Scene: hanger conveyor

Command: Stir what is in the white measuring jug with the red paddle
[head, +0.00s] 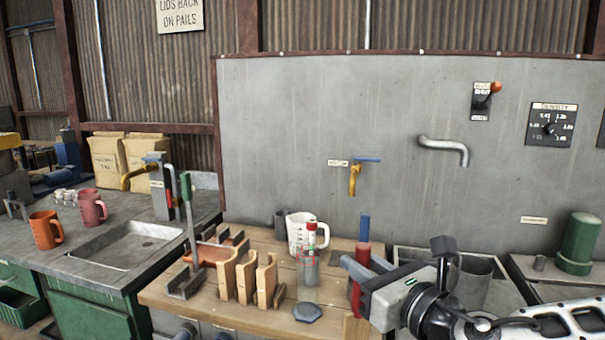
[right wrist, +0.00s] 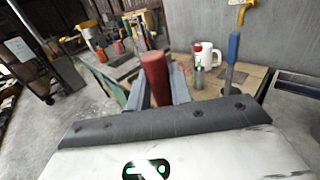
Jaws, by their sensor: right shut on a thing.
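The white measuring jug (head: 298,230) stands upright at the back of the wooden bench; what is in it cannot be seen. It also shows in the right wrist view (right wrist: 209,57). My right gripper (head: 358,277) is at the right end of the bench, shut on the red handle (head: 363,254), which I take for the red paddle. The handle stands about upright between the fingers in the right wrist view (right wrist: 155,78). My left gripper is out of view.
A clear beaker (head: 309,268) with a red-topped item stands in front of the jug. A blue-handled tool (head: 365,226) stands behind the red handle. Wooden racks (head: 247,278) and a green-handled tool (head: 186,205) are left. A grey hexagonal piece (head: 308,312) lies in front.

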